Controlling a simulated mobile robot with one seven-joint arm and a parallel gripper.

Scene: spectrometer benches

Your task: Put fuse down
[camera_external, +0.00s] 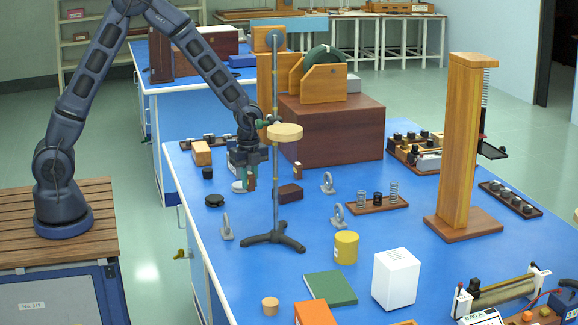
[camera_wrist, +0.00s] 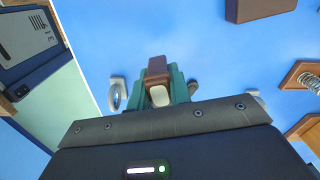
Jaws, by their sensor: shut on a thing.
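My gripper (camera_external: 247,182) is low over the blue bench, left of the retort stand's pole in the external view. In the wrist view, its green fingers (camera_wrist: 159,90) are shut on the fuse, a small piece with a brown top (camera_wrist: 157,68) and a pale end (camera_wrist: 159,96). In the external view the fuse is mostly hidden by the fingers. I cannot tell whether its underside touches the bench.
The retort stand (camera_external: 275,190) rises close right of my gripper. A dark brown block (camera_external: 290,194) lies beyond it. Open blue bench (camera_external: 255,270) lies in front.

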